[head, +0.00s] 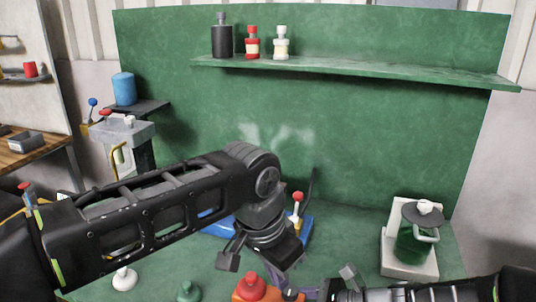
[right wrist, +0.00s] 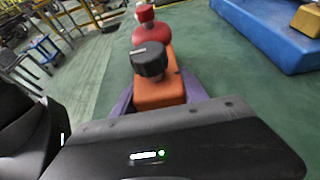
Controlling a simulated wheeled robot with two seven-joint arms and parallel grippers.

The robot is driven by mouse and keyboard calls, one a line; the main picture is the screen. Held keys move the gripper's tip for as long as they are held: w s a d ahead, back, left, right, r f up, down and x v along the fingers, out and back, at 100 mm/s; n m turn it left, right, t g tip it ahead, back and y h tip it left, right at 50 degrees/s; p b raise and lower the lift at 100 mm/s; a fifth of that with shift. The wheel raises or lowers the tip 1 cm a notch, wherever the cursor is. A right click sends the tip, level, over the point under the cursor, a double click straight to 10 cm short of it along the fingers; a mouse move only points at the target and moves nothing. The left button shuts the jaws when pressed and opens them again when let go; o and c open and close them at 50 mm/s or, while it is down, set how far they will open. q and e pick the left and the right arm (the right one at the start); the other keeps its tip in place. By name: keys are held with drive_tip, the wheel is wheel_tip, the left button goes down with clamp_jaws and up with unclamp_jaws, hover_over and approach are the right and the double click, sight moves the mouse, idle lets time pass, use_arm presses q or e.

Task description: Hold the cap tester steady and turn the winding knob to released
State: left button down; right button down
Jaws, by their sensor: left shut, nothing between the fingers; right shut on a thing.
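A black knob with a pale line on top, which looks like the winding knob (right wrist: 149,60), stands on the orange block. In the head view the red cap (head: 252,287) shows at the bottom edge, just below my left gripper (head: 260,258). That gripper is shut and empty, above and apart from the tester.
A blue base (head: 306,228) with a red-topped lever lies behind my left gripper. A white stand (head: 410,262) with a green jar is at the right. A white knob (head: 124,279) and green knob (head: 188,292) stand at front left. Bottles stand on the shelf (head: 350,73).

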drive_tip(key=c, duration=0.5)
unclamp_jaws()
drive_tip(key=shift+d, duration=0.1)
drive_tip(key=v, duration=1.1)
drive_tip(key=shift+d+r, duration=0.1)
drive_tip(key=shift+d, duration=0.15)
drive_tip(key=shift+s+d+r, duration=0.1)
drive_tip(key=shift+d, duration=0.05)
